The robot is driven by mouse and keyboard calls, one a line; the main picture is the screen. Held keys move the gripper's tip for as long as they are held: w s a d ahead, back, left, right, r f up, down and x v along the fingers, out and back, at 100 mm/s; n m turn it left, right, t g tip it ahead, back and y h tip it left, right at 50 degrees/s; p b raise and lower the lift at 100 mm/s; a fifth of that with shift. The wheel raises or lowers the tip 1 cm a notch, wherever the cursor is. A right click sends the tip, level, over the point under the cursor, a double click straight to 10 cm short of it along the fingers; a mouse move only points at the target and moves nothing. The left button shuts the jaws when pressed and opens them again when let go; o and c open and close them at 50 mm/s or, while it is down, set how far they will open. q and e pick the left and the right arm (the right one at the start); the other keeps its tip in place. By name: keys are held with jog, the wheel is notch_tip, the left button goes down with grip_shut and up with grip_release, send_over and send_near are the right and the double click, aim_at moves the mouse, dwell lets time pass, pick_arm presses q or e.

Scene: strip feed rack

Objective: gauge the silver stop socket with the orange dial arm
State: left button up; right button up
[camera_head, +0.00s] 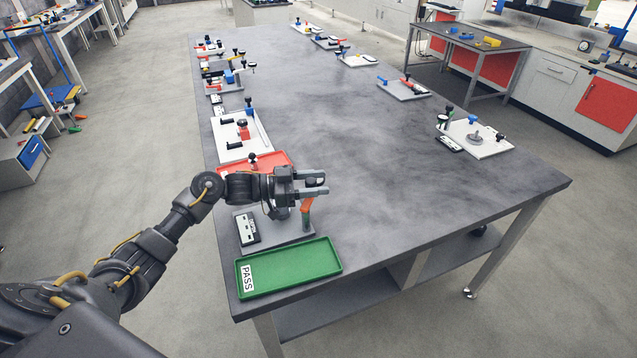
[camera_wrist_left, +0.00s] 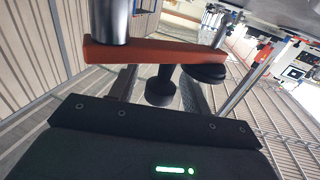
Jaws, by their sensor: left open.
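The orange dial arm (camera_head: 306,206) stands on a grey plate (camera_head: 275,236) near the front left of the table, partly hidden by my gripper in the head view. In the left wrist view the orange arm (camera_wrist_left: 150,53) runs across from a silver post (camera_wrist_left: 108,20) to a black disc (camera_wrist_left: 206,72). A black knob (camera_wrist_left: 160,90) hangs off the arm between my fingers. My left gripper (camera_head: 318,184) is open around the knob, and I cannot tell whether it touches. I cannot pick out the silver stop socket for sure. My right gripper is not in view.
A green PASS tray (camera_head: 325,262) lies in front of the grey plate. A red tray (camera_head: 276,159) and a white fixture plate (camera_head: 225,152) lie behind my gripper. Another white plate with a grey piece (camera_head: 475,136) sits at the right. The table's middle is clear.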

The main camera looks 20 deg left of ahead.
pick_arm(q)
jog(key=b+v, duration=0.2)
jog(key=v, duration=0.8)
jog(key=shift+b, duration=0.35)
jog(key=shift+s, duration=0.1)
